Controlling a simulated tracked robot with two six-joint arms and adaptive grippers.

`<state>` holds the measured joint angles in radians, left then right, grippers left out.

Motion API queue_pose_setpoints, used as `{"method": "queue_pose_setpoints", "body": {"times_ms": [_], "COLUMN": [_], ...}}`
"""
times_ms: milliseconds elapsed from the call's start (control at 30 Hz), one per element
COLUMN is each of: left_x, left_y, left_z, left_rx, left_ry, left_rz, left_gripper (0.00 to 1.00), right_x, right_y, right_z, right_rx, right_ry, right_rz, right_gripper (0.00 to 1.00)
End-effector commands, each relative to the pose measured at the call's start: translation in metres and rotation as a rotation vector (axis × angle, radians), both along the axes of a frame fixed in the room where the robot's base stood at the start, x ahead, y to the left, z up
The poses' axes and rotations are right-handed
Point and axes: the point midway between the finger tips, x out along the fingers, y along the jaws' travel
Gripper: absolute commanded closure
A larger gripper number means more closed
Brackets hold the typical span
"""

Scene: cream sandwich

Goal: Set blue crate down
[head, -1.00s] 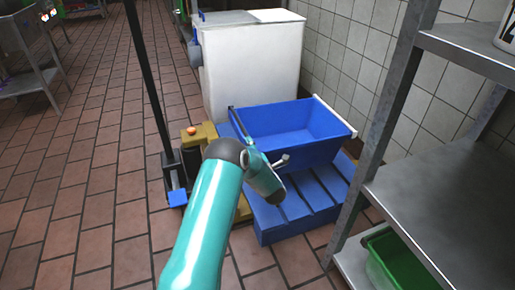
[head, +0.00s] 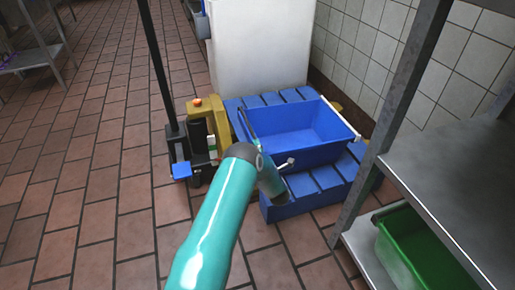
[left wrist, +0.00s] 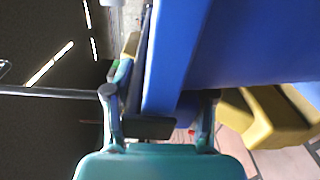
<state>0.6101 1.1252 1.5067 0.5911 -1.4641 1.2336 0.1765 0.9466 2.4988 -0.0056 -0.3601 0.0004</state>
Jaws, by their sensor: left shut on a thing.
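The blue crate (head: 305,145) is an open, empty-looking tub with a white handle bar at its right end. It is above the slatted blue pallet (head: 322,188), roughly level, with slats showing behind it and in front of it. I cannot tell whether its base touches the pallet. My left gripper (left wrist: 158,110) is shut on the crate's near left side, with the blue wall (left wrist: 165,75) between its fingers in the left wrist view. My right gripper is not in view.
A yellow and black pallet truck (head: 200,130) with a tall dark handle stands at the pallet's left. A white bin (head: 260,50) stands behind. A metal shelf (head: 440,170) is close on the right, with a green crate (head: 415,250) low down.

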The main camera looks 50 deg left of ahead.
Motion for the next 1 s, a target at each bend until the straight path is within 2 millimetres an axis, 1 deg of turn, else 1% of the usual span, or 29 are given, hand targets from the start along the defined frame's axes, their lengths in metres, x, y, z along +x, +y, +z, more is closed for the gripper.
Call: {"method": "queue_pose_setpoints", "body": {"times_ms": [33,100,367,400,467,500,533,867,1000], "left_x": [0.001,0.001,0.001,0.000,0.000,0.000,0.000,-0.001,-0.003], "left_y": [0.001,0.001,0.001,0.000,0.000,0.000,0.000,-0.001,-0.009], "left_z": [-0.006,-0.012,-0.014,-0.020,-0.020,-0.020,-0.019,-0.018,-0.017], "left_rx": [0.008,0.009,0.009,0.000,-0.001,-0.001,0.000,0.000,-0.002], "left_ry": [-0.011,-0.011,-0.008,0.008,0.008,0.008,0.006,0.004,0.007], "left_rz": [0.000,0.000,0.000,-0.001,-0.001,-0.001,-0.001,0.000,-0.001], "left_gripper": [1.00,1.00,1.00,0.41,0.31,0.24,0.21,0.21,0.21], "right_x": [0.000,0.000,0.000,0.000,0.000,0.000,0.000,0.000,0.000], "right_y": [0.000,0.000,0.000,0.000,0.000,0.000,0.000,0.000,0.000], "right_z": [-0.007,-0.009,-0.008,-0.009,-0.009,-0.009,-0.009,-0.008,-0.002], "right_rx": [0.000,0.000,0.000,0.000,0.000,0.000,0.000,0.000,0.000], "right_ry": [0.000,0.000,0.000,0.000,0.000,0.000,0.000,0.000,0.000], "right_rz": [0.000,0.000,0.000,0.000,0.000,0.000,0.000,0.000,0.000], "right_gripper": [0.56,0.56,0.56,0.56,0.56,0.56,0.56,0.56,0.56]}}
